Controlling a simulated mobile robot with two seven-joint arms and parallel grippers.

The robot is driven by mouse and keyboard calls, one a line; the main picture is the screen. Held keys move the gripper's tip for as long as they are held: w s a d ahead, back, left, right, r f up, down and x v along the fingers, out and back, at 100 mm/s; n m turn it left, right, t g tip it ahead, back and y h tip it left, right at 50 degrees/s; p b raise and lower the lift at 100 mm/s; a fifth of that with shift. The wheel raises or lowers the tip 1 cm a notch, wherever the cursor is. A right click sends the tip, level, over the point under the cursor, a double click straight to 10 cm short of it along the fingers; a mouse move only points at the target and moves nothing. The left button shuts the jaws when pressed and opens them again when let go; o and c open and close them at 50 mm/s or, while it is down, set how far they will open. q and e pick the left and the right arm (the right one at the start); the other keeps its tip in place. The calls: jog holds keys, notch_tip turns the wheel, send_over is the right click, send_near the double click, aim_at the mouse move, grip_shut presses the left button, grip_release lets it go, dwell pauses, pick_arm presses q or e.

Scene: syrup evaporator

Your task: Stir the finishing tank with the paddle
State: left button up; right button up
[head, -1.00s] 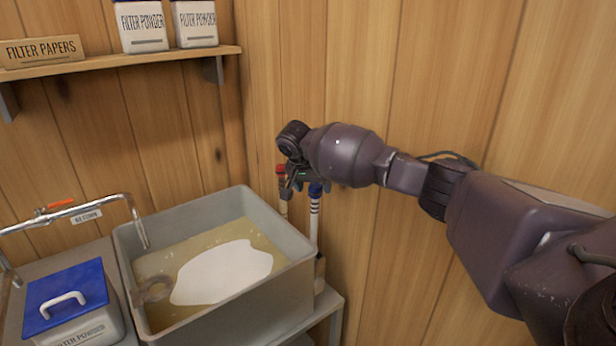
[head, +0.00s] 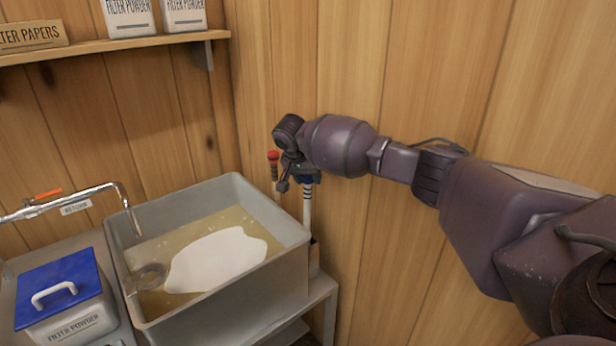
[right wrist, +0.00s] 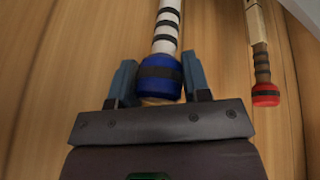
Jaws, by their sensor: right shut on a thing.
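The tank (head: 235,296) is a grey open box on a bench at the left in the head view. It holds cloudy tan liquid (head: 196,236) with a white patch (head: 215,262) on top. My right gripper (head: 304,174) is at the tank's far right corner, shut on the blue end of a white handle with dark bands (head: 307,207). In the right wrist view the blue end (right wrist: 161,77) sits between the two fingers. The handle stands upright beside the tank; its lower end is hidden, so I cannot tell if it is the paddle. My left gripper is out of view.
A second handle with a red end (head: 273,156) stands close left of my right gripper; it also shows in the wrist view (right wrist: 265,94). A return pipe (head: 85,194) reaches over the tank's left edge. A blue-lidded filter powder box (head: 62,300) stands left. Wooden walls are close behind.

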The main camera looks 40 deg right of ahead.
jog(key=shift+r+p, duration=0.7)
jog(key=shift+r, duration=0.4)
jog(key=shift+c, duration=0.2)
notch_tip(320, 180, up, 2)
jog(key=shift+p, duration=0.75)
notch_tip(320, 180, up, 4)
jog(key=p, duration=0.3)
jog(key=shift+p, duration=0.3)
jog(key=shift+r+p, duration=0.75)
jog(key=shift+r, duration=0.05)
jog(key=shift+r+p, duration=0.6)
jog(key=shift+p, duration=0.1)
pick_arm(q)
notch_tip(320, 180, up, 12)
jog(key=p, duration=0.3)
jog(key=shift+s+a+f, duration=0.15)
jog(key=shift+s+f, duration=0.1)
pick_arm(e)
notch_tip(320, 180, up, 8)
